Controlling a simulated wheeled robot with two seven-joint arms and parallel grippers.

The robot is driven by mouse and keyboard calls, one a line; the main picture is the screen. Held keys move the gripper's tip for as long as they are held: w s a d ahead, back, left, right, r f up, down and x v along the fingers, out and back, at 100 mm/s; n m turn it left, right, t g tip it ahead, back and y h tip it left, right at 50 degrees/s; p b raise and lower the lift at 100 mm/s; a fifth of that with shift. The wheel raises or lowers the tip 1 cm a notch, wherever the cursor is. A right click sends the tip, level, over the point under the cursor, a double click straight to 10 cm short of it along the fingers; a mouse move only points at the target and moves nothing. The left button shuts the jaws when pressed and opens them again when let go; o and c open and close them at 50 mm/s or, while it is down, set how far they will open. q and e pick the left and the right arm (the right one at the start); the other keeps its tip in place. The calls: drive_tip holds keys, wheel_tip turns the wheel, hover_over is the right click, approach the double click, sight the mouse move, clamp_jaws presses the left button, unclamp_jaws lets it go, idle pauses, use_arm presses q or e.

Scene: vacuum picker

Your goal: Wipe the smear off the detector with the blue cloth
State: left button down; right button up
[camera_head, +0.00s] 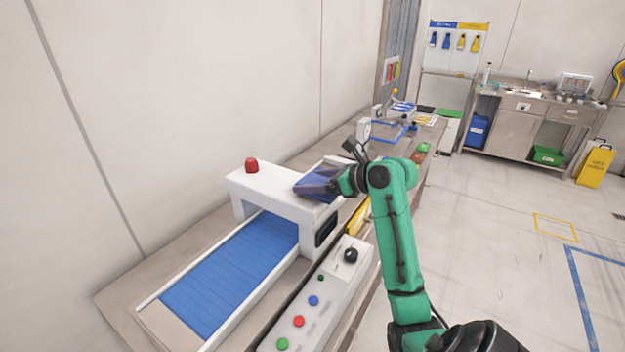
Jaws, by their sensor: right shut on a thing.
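The detector (240,186) is a white arch over a blue conveyor belt (232,262), with a red lamp (252,165) on its top. The blue cloth (314,184) is at the right end of the arch's top. My right gripper (338,182) is at the cloth's right side and shut on it. I cannot tell how firmly the cloth touches the surface under it. No smear shows on the visible part of the detector; the cloth and gripper hide some of it. My left gripper is not in view.
A control panel (318,300) with coloured buttons and a black knob stands in front of the belt. Behind the detector, the bench holds a blue frame (388,132) and small items. Open floor lies right.

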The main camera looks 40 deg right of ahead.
drive_tip(key=shift+f, duration=0.35)
